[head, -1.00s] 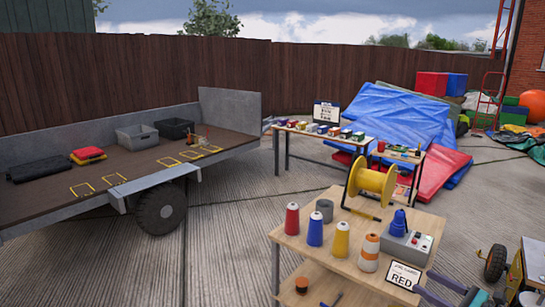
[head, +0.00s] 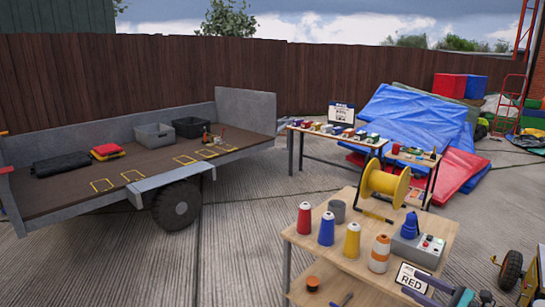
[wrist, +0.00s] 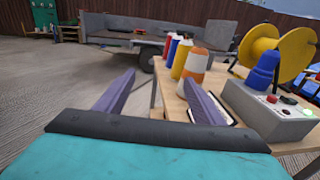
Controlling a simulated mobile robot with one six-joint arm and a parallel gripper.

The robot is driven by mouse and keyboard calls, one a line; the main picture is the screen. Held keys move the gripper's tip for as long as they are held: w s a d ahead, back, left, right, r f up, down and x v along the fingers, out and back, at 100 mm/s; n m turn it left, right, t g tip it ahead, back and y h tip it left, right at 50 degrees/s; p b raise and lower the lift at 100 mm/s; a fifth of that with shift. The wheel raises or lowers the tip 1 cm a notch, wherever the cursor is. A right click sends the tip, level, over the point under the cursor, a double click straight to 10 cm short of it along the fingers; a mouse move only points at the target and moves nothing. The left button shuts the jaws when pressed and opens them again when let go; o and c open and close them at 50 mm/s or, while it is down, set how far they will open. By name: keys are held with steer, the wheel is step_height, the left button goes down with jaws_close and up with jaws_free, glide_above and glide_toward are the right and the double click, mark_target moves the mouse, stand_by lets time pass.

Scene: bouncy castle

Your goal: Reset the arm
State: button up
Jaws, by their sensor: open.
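My gripper (wrist: 158,95) shows in the wrist view with its two purple fingers spread apart and nothing between them. It is at the near edge of the wooden table (head: 330,262), just short of the orange-and-white spool (wrist: 195,73). In the head view part of my gripper (head: 462,297) shows at the bottom right, beside the card reading RED (head: 412,278). The red spool (head: 304,218), blue spool (head: 326,229), yellow spool (head: 352,240) and orange-and-white spool (head: 379,254) stand upright in a row on the table.
The table also holds a grey control box (head: 417,248) with a blue piece on top, a large yellow reel (head: 384,184) and a grey cup (head: 337,210). A flatbed trailer (head: 60,205) stands at left. Open concrete (head: 225,260) lies between trailer and table.

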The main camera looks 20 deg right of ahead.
steer(key=w+a+f+y+p, duration=0.1)
steer(key=w+a, duration=0.5)
steer(key=a, duration=0.4)
steer(key=w+a+f+g+y+p, duration=0.1)
steer(key=w+a+f+y+p, duration=0.1)
steer(key=w+a, duration=0.55)
steer(key=w+a+f+y+p, duration=0.1)
steer(key=w+a, duration=0.3)
steer(key=a, duration=0.8)
steer(key=w+a+f+m+t+h+p, duration=0.1)
steer(key=w+a+f+m+h, duration=0.2)
steer(key=a+f+m, duration=0.25)
steer(key=w+a+f+m+h+p, duration=0.25)
steer(key=a+f+m, duration=0.2)
steer(key=m, duration=0.25)
steer(key=s+a+f+m+g+h+p, duration=0.15)
steer(key=s+f+m+g+h, duration=0.7)
steer(key=s+f+m, duration=1.05)
steer(key=s+a+f+m+g+y, duration=0.1)
steer(key=s+m+g, duration=0.3)
steer(key=s, duration=0.7)
steer(key=s+a+f+m+g+y, duration=0.1)
steer(key=s+a+m+g, duration=0.1)
steer(key=s+m+g, duration=0.3)
steer(key=s+g, duration=0.3)
steer(key=s, duration=0.4)
steer(key=shift+a+g+y, duration=0.3)
steer(key=shift+a+g, duration=0.05)
steer(key=shift+a, duration=0.05)
steer(key=shift+w, duration=0.1)
